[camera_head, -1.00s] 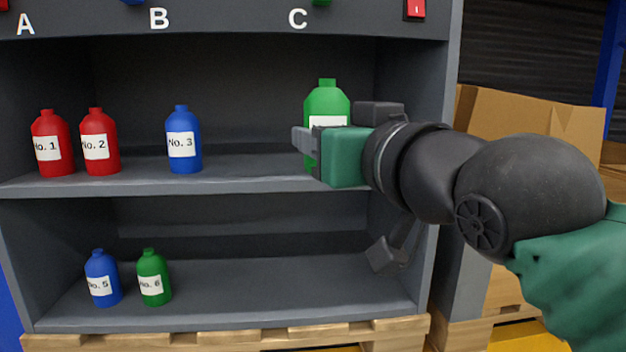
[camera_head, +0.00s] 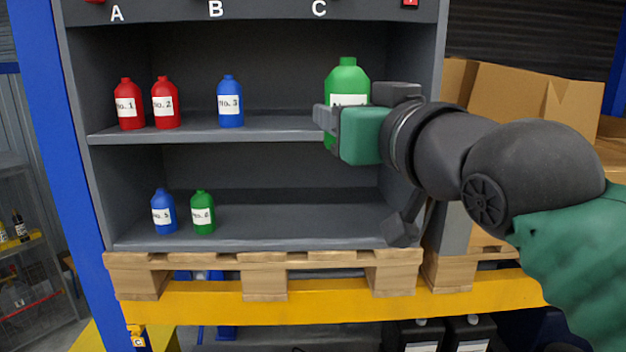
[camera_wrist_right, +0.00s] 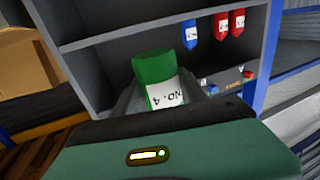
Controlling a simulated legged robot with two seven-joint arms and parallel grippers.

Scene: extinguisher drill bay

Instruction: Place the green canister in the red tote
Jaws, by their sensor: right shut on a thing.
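The green canister (camera_head: 346,80) is upright in my right gripper (camera_head: 335,120), in front of the shelf unit's right side. The gripper is shut around its body. In the right wrist view the canister (camera_wrist_right: 160,80) shows its label, "No. 4", between the fingers. A second green canister, No. 6 (camera_head: 203,214), stands on the lower shelf. The red tote is not in view. My left gripper is not in view.
On the upper shelf (camera_head: 270,128) stand two red canisters (camera_head: 128,105) (camera_head: 165,103) and a blue one (camera_head: 230,102). A blue canister (camera_head: 163,213) stands below. A pallet (camera_head: 262,260) and yellow beam (camera_head: 330,303) support the unit. Cardboard boxes (camera_head: 515,100) stand at right.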

